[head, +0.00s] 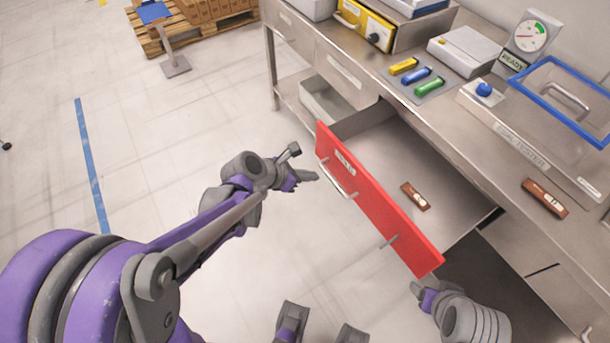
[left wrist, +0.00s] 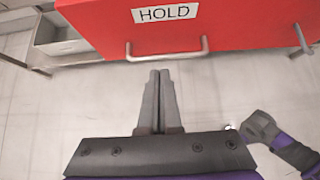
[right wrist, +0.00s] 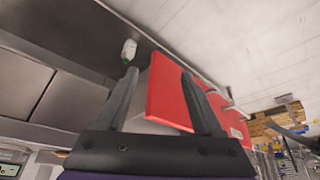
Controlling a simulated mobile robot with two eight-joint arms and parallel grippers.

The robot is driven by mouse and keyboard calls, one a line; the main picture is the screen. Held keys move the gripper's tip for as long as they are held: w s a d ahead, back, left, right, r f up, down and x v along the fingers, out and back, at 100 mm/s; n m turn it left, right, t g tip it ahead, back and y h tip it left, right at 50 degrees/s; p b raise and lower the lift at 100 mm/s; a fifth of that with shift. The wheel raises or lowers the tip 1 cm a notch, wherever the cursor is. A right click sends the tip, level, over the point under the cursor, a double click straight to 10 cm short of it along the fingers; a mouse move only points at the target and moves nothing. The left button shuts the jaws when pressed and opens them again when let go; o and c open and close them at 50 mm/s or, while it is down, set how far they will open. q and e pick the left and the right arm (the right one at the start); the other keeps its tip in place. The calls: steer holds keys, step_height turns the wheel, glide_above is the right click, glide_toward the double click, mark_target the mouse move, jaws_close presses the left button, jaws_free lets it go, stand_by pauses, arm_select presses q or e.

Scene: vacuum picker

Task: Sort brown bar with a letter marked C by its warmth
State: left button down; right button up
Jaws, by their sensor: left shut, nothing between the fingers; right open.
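A brown bar (head: 415,196) with a pale label lies in the open drawer (head: 375,140). A second brown bar (head: 545,198) lies on the steel counter. Their letters are too small to read. The drawer has a red front (head: 375,200) marked HOLD, which also shows in the left wrist view (left wrist: 235,25). My left gripper (head: 312,175) is shut and empty in front of the drawer handle (head: 335,180), apparently just short of it in the left wrist view (left wrist: 165,56). My right gripper (right wrist: 160,76) is open and empty near the right end of the red front.
Yellow (head: 403,66), blue (head: 416,76) and green (head: 429,86) bars lie on a grey pad. A dial gauge (head: 530,36), a white device (head: 464,48) and a blue-rimmed clear lid (head: 570,72) stand on the counter. The floor to the left is mostly clear.

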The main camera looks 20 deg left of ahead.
mark_target(341, 171)
arm_select(q)
steer(key=x, duration=0.5)
steer(key=shift+w+d+f+b, duration=0.1)
steer(key=shift+w+d+b, duration=0.15)
steer(key=shift+b, duration=0.1)
steer(key=shift+w+d, duration=0.6)
steer(key=shift+w, duration=0.3)
steer(key=shift+w+d, duration=0.3)
steer(key=shift+w, duration=0.1)
steer(key=w+d, duration=0.4)
steer(key=w, duration=0.2)
steer(key=w+d+b, duration=0.1)
steer(key=w+d, duration=0.4)
steer(key=w, duration=0.2)
steer(key=w+d+b, duration=0.1)
steer(key=w+d, duration=0.4)
steer(key=w, duration=0.1)
steer(key=shift+w+d, duration=0.1)
steer(key=shift+w, duration=0.15)
steer(key=shift+w+d, duration=0.25)
steer(key=shift+w, duration=0.1)
steer(key=shift+r, duration=0.25)
steer(key=shift+w, duration=0.1)
